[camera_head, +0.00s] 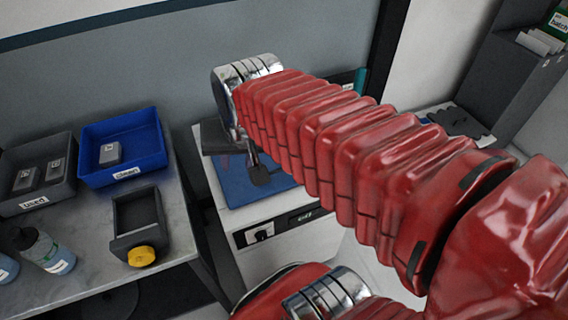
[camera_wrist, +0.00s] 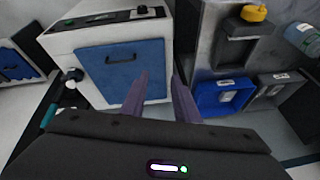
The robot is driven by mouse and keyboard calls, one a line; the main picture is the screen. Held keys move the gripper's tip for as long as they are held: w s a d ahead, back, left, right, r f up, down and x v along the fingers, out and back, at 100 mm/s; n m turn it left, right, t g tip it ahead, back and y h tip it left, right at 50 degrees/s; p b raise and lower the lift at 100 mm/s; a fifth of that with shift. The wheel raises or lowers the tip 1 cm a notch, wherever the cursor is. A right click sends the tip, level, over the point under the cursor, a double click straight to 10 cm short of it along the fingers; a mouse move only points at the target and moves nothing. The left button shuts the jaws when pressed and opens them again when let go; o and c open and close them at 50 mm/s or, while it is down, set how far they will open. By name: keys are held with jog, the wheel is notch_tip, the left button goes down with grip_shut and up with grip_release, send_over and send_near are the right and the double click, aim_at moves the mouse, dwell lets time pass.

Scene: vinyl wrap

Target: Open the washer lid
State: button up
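The washer (camera_head: 275,235) is a white box with a dark control strip and knob on its front. Its blue lid (camera_head: 232,188) lies flat and closed on top, partly hidden by my arm. In the wrist view the washer (camera_wrist: 72,42) is at the upper left, with the blue lid (camera_wrist: 115,80) and its dark bar handle (camera_wrist: 124,59). My gripper (camera_wrist: 161,76) is open and empty, with two purplish fingers apart. The right edge of the lid is near the left finger, and the handle is left of both fingers. Contact with the lid cannot be told.
A marble counter (camera_head: 90,275) on the left holds a grey bin (camera_head: 35,200), a blue bin (camera_head: 125,175), a black tray with a yellow knob (camera_head: 141,257) and bottles (camera_head: 45,250). A dark shelf unit (camera_head: 520,75) stands at the right. A grey wall is behind the washer.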

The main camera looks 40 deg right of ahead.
jog(key=w+d+f+m+g, duration=0.1)
jog(key=w+d+f+m, duration=0.2)
jog(key=d+f+m, duration=0.2)
jog(key=w+d+f+m+g, duration=0.1)
jog(key=w+d+f+m, duration=0.2)
jog(key=d+m, duration=0.7)
jog(key=d+f, duration=0.2)
jog(key=d, duration=0.1)
jog(key=shift+w+f, duration=0.35)
jog(key=shift+f, duration=0.05)
jog(key=shift+f, duration=0.1)
send_over(283, 177)
jog(key=shift+s+a+f+x, duration=0.1)
jog(key=shift+s+x, duration=0.4)
jog(key=shift+x, duration=1.65)
jog(key=shift+s+a+f+x, duration=0.15)
jog(key=shift+s+x, duration=0.3)
jog(key=shift+x, duration=1.7)
jog(key=shift+s+d+f+x, duration=0.1)
jog(key=shift+s+x, duration=0.4)
jog(key=shift+x, duration=1.7)
jog(key=shift+a, duration=0.1)
grip_shut()
jog(key=shift+s, duration=0.1)
